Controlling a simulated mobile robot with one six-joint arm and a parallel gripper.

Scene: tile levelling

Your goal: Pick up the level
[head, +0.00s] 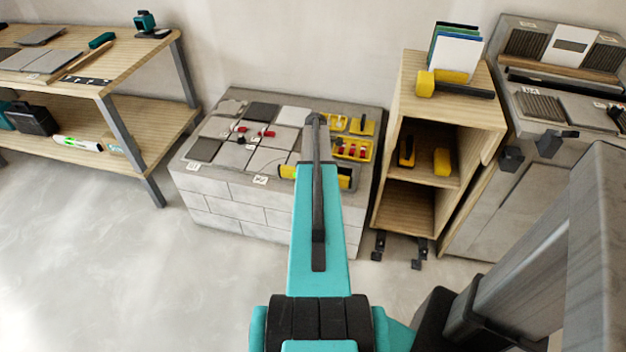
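A yellow bar with a dark part near its right end, which looks like the level (287,172), lies at the front edge of the tiled block's top. My teal arm crosses in front of it and hides its middle; its ends show on both sides of the arm. My arm reaches up from the bottom centre over the block. My gripper is hidden behind the arm link, so its fingers and its distance from the level cannot be seen.
The block (234,203) carries grey tiles, red-topped clips and yellow trays (352,149). A wooden cabinet (407,205) stands close on its right, with a yellow-and-black tool on top. A workbench (106,85) stands at left. The floor at front left is clear.

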